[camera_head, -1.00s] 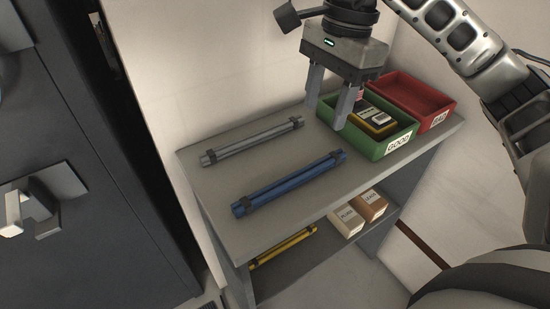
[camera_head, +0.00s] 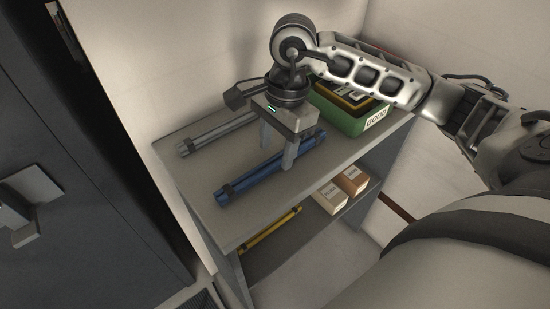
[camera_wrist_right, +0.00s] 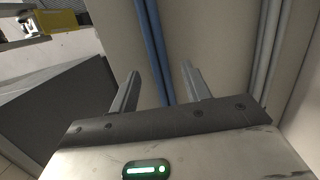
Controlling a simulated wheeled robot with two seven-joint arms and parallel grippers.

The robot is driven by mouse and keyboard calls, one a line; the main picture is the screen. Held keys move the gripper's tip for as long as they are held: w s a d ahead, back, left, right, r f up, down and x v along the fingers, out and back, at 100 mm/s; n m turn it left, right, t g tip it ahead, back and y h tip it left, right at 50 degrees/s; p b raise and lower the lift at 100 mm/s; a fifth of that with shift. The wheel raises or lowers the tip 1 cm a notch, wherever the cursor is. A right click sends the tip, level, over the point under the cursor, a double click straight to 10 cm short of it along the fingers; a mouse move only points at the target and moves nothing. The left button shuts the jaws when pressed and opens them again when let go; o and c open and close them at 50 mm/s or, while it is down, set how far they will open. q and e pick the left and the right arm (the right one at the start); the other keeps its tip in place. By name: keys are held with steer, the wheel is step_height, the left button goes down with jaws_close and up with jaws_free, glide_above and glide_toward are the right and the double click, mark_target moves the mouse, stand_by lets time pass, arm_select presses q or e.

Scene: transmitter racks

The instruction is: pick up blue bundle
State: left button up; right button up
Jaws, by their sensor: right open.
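The blue bundle (camera_head: 262,172) lies on the top shelf, two long blue rods or tubes with dark bands near the ends. My right gripper (camera_head: 277,157) is open above the bundle, its two fingers on opposite sides of it as the head view shows. In the right wrist view, the blue bundle (camera_wrist_right: 154,45) runs up between the open fingers (camera_wrist_right: 160,82). I cannot tell how far the fingertips are above the shelf. Part of the bundle is hidden behind a finger. My left gripper is not in view.
A grey bundle (camera_head: 216,133) lies behind the blue one. A green bin (camera_head: 345,121) labelled GOOD stands at the right end, partly hidden by my right arm. The lower shelf holds a yellow bundle (camera_head: 270,231) and two boxes (camera_head: 331,197). A dark cabinet (camera_head: 70,180) stands left.

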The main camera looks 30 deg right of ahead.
step_height(320, 180, down, 2)
steer(key=shift+a, duration=0.1)
steer(key=shift+c, duration=0.3)
jaws_close()
steer(key=shift+r, duration=0.1)
